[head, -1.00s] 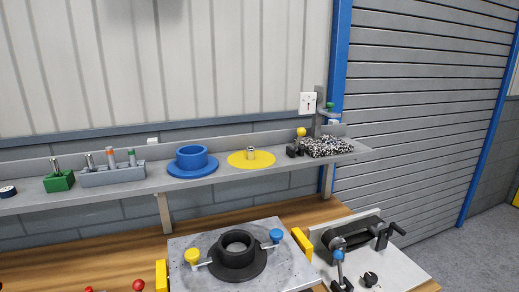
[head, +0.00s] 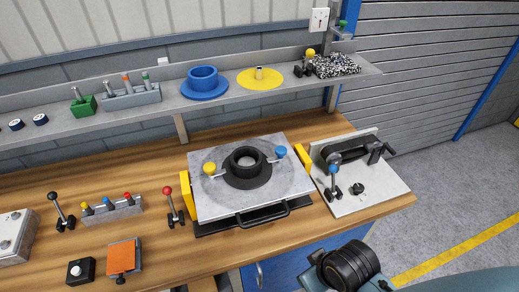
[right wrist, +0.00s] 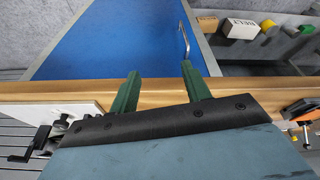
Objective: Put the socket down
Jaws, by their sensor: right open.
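My right gripper (right wrist: 160,69) shows in the right wrist view with its two green fingers apart and nothing between them. It is by the wooden bench edge, in front of a blue cabinet panel (right wrist: 110,45). My left gripper is in no view. A small metal cylinder, possibly the socket (head: 259,72), stands upright on a yellow disc (head: 245,80) on the shelf. A grey rack (head: 125,102) holds several upright pieces. I cannot tell for certain which piece is the socket.
A metal plate (head: 215,205) on the bench carries a black flanged ring (head: 246,177) with yellow and blue clamp knobs. A blue flanged ring (head: 203,84) and a green block (head: 84,107) stand on the shelf. A clamp fixture (head: 350,190) is at the right.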

